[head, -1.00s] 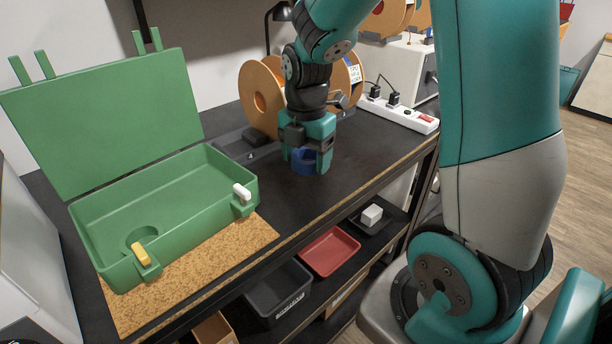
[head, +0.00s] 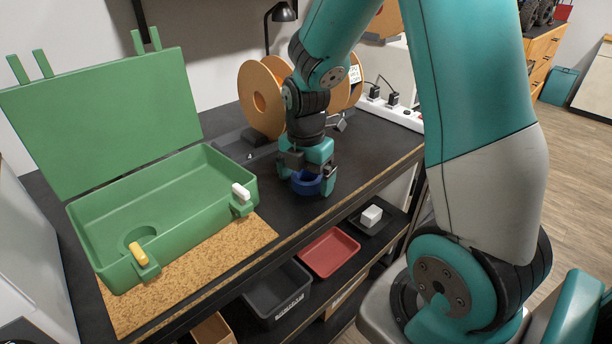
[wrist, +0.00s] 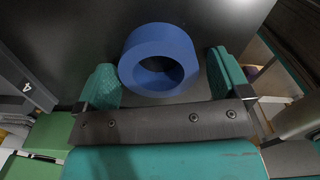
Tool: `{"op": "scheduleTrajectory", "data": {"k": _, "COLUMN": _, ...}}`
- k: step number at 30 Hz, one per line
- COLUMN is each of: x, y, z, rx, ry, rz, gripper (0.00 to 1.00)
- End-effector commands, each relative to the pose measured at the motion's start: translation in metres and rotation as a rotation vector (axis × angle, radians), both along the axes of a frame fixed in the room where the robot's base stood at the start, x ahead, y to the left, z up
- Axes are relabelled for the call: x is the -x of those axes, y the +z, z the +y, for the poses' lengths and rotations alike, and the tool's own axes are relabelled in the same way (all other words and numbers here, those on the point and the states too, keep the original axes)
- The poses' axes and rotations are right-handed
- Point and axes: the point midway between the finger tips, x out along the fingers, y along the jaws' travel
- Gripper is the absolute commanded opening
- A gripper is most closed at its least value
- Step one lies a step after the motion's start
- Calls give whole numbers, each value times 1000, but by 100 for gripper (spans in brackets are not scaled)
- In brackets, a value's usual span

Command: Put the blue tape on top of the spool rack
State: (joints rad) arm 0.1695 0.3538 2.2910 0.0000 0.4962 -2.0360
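The blue tape (head: 307,187) is a thick ring between the two fingers of my gripper (head: 308,176), near the table's front edge. The spool rack, with large orange spools (head: 262,98), stands behind my gripper at the back of the table. My arm hides its middle and much of its top.
An open green case (head: 165,205) sits on a cork mat (head: 200,268) at left. A power strip (head: 405,119) lies behind right. A dark rail (head: 232,150) marked 4 lies left of the rack. Below are a red tray (head: 329,252) and a black bin (head: 277,295).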

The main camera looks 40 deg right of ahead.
Motion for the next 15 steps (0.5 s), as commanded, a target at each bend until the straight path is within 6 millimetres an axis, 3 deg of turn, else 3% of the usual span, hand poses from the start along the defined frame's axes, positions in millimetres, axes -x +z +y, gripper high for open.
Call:
{"op": "scheduleTrajectory", "data": {"k": 8, "x": 0, "y": 7, "z": 0, "rx": 1, "ry": 0, "rz": -1, "gripper": 95}}
{"op": "scheduleTrajectory", "data": {"k": 15, "x": -2, "y": 51, "z": 0, "rx": 1, "ry": 0, "rz": -8, "gripper": 95}}
